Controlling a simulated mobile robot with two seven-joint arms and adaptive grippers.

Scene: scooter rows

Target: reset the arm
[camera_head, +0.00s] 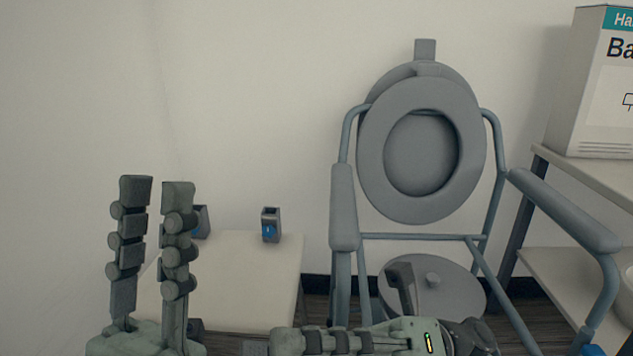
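My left gripper (151,185) stands upright at the lower left. Its two ridged grey fingers point up, side by side, with a narrow gap between them and nothing held in it. It is in front of a low pale table. My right gripper (275,343) lies low along the bottom edge, pointing left. Its lower part is cut off by the frame, so I cannot tell its opening.
The pale table (250,290) bears a small grey holder with a blue mark (270,225); another is partly hidden behind my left gripper. A grey commode chair (343,205) stands centre right. A shelf (590,180) with a white box (590,90) is at right.

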